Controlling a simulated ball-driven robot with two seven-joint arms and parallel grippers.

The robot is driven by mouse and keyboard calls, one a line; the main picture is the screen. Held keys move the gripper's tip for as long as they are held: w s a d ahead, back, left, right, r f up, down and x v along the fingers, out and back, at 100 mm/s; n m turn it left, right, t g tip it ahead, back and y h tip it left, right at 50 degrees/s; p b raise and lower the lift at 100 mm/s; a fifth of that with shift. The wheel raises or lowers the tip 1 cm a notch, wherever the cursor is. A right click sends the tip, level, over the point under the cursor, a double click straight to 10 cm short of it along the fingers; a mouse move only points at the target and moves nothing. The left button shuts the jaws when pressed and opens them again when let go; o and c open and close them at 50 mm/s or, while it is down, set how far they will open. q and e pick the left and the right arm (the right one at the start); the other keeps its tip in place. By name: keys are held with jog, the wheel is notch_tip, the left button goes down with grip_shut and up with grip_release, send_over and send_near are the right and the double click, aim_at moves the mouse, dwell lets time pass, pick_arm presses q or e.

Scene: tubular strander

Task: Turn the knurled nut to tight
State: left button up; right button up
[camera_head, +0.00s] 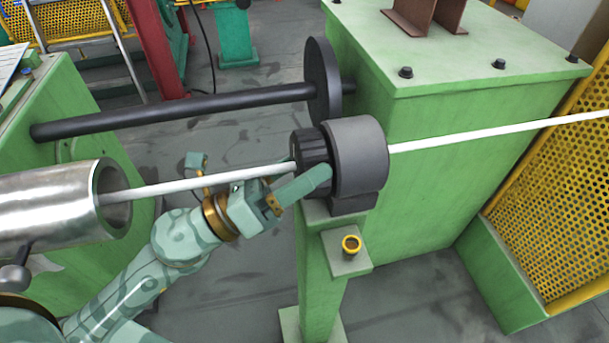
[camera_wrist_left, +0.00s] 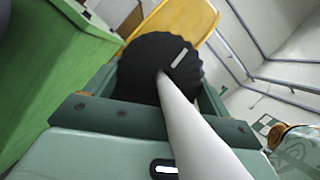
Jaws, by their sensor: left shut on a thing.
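The knurled nut (camera_head: 312,150) is black and ribbed and sits against the left face of a dark grey round housing (camera_head: 358,155) on a green post. A white rod (camera_head: 215,181) runs through the nut and the housing. My left gripper (camera_head: 305,180) reaches in from the lower left and is shut on the nut, with a finger along its near side. In the left wrist view the nut (camera_wrist_left: 160,68) shows between the jaws, with a pale mark on its face and the rod coming out of its middle. My right gripper is not in view.
A steel tube (camera_head: 60,205) surrounds the rod at the left. A dark bar (camera_head: 190,107) with a disc (camera_head: 322,80) lies behind. A green machine block (camera_head: 450,130) stands right. Yellow mesh (camera_head: 560,220) is far right.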

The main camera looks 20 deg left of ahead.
aim_at(296, 176)
pick_arm(q)
jog(key=shift+f+m+h+b, duration=0.3)
jog(key=shift+m+b, duration=0.4)
jog(key=shift+m, duration=0.2)
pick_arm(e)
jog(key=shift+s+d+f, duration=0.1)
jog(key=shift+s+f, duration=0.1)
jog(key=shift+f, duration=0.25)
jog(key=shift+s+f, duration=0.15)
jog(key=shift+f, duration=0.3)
pick_arm(q)
jog(key=shift+r, duration=0.1)
jog(key=o, duration=0.9)
jog(key=shift+r, duration=0.1)
jog(key=b+v, duration=0.2)
jog(key=v, duration=0.1)
jog(key=shift+w+f, duration=0.15)
jog(key=shift+f, duration=0.15)
jog(key=v, duration=0.4)
jog(key=shift+s+a+r, duration=0.2)
jog(key=shift+s+a, duration=0.05)
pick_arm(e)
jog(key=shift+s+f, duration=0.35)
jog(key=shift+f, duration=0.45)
